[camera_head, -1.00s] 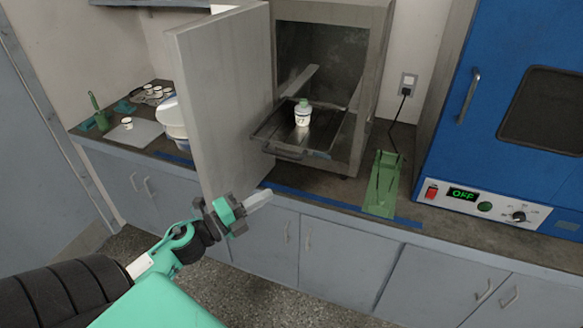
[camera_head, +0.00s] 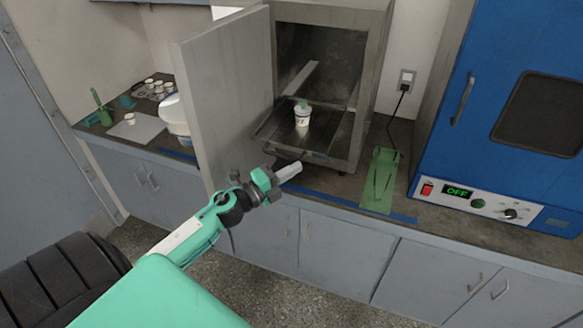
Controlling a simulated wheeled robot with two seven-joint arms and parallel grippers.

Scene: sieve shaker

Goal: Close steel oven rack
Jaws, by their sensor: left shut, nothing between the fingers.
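The steel oven (camera_head: 357,95) stands on the counter with its door (camera_head: 222,95) swung open to the left. Its rack (camera_head: 318,141) is pulled part of the way out through the opening. A white cup with a green top (camera_head: 302,114) stands upright on the rack. My left gripper (camera_head: 292,171) is shut and empty, just in front of and below the rack's front edge. It hides part of that edge, and I cannot tell whether it touches it. My right gripper is not in view.
A green stand (camera_head: 379,182) is on the counter right of the oven. A blue oven (camera_head: 504,105) with an OFF display stands farther right. Several small cups (camera_head: 156,88) and a white board (camera_head: 136,130) lie at left, behind the open door.

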